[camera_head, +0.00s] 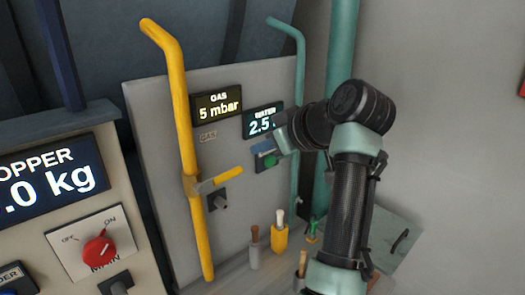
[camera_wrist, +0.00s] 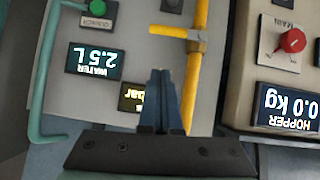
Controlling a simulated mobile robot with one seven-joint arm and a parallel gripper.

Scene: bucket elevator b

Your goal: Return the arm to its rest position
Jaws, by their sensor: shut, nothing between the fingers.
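My arm (camera_head: 350,190) rises on the right in the head view, bends at the top and reaches left toward the grey panel. It partly covers the water display (camera_head: 262,121). My gripper (camera_wrist: 161,75) shows in the wrist view with its two fingers together and nothing between them. The wrist picture is upside down and shows the panel beyond the fingers.
A yellow pipe (camera_head: 184,130) with a lever handle (camera_head: 220,180) stands left of my arm. Teal pipes (camera_head: 340,60) stand behind it. Handled tools (camera_head: 280,235) stand low before the panel. A red knob (camera_head: 98,250) sits on the hopper box at left. The right wall side looks open.

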